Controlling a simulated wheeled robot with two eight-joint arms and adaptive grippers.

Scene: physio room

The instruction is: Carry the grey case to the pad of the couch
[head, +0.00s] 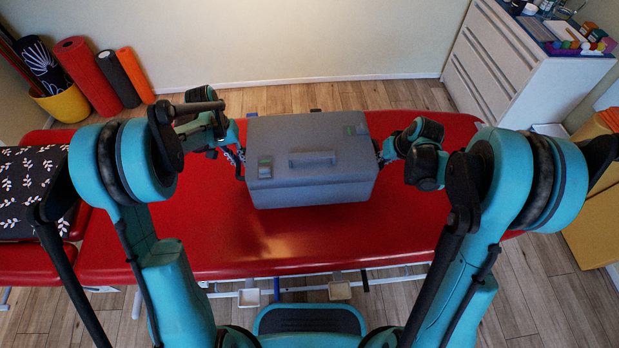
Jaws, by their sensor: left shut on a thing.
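The grey case (312,168) is a box with a lid, a top handle and two greenish latches. It is level, over the middle of the red pad of the couch (200,235); I cannot tell whether its underside touches the pad. My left gripper (239,163) is at the case's left side, shut on it. My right gripper (381,154) is at the case's right side, with its fingers mostly hidden by the wrist, so its jaws cannot be read.
A black leaf-patterned cloth (30,190) lies on the couch's left end. Rolled mats (88,76) and a yellow bin (62,103) stand at the back left. A white cabinet (505,65) with small items stands at the back right. The pad's front is clear.

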